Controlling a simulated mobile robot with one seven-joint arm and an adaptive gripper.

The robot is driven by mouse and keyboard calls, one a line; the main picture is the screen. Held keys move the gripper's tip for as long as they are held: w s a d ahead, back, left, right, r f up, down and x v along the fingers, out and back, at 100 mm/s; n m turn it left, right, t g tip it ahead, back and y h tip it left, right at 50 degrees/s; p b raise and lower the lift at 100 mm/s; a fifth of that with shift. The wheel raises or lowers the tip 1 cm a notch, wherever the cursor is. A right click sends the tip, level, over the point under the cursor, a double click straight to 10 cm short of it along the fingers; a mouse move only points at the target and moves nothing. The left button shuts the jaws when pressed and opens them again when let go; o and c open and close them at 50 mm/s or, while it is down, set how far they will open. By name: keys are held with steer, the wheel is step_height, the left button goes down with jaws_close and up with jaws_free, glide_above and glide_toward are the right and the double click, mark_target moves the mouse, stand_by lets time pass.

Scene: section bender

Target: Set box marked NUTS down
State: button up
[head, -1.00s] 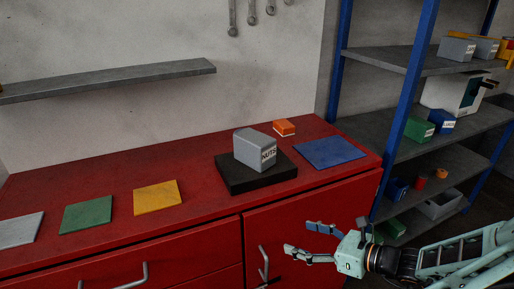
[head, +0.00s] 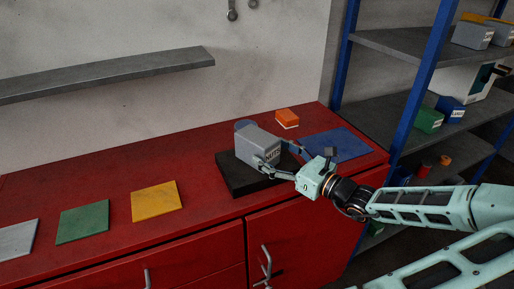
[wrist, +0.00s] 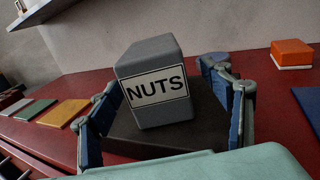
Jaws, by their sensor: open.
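The grey box marked NUTS (head: 256,145) sits on a black slab (head: 236,177) on the red bench top. Its white label faces my wrist camera in the wrist view (wrist: 154,86). My gripper (head: 266,152) is open, with one finger on each side of the box. In the wrist view (wrist: 168,105) a gap shows between the right finger and the box. The left finger lies close to the box's left side; whether it touches I cannot tell.
An orange box (head: 287,118) stands behind the slab, and a blue mat (head: 345,146) lies to its right. Yellow (head: 156,201), green (head: 83,221) and grey (head: 15,240) mats lie to the left. A blue-posted shelf unit (head: 425,70) holding boxes stands at right.

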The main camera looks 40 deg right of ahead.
mark_target(257, 145)
steer(key=shift+w+a, duration=0.2)
steer(key=shift+w, duration=0.7)
steer(key=shift+w+a, duration=0.25)
steer(key=shift+w, duration=0.65)
steer(key=shift+w+a, duration=0.2)
steer(key=shift+w, duration=0.7)
steer(key=shift+c, duration=0.4)
steer(key=shift+r, duration=0.1)
steer(key=c, duration=1.6)
steer(key=shift+r, duration=0.1)
